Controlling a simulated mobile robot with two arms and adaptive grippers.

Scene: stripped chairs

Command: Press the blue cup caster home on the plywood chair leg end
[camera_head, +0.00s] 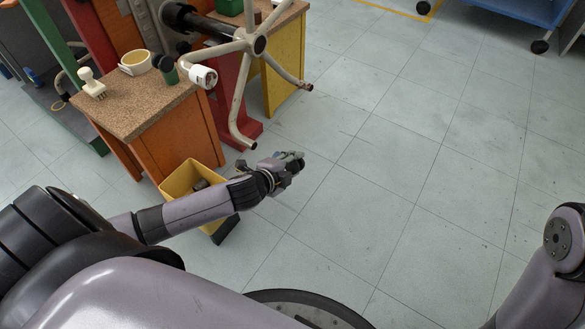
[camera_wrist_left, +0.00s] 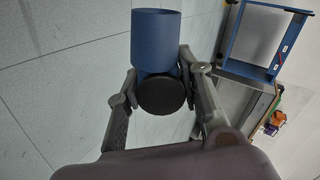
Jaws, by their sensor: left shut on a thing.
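A stripped chair base (camera_head: 257,44) with several pale tubular legs is held on its side by a dark column. One leg end (camera_head: 251,144) points down and another leg end (camera_head: 306,86) points right; both look bare and brownish. I cannot tell which is the plywood chair's leg end. My left gripper (camera_head: 291,161) is low, to the right of the lower leg end and apart from it. In the left wrist view, the left gripper (camera_wrist_left: 160,92) is shut on the blue cup caster (camera_wrist_left: 156,38), whose dark round part (camera_wrist_left: 161,95) sits between the fingers. My right gripper is out of view.
A speckled-top orange bench (camera_head: 150,99) holds a white-handled brush (camera_head: 92,83), a cream bowl (camera_head: 135,63) and a green item (camera_head: 168,70). A white cup-like piece (camera_head: 203,77) sits at the left leg. A yellow bin (camera_head: 187,178) stands below.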

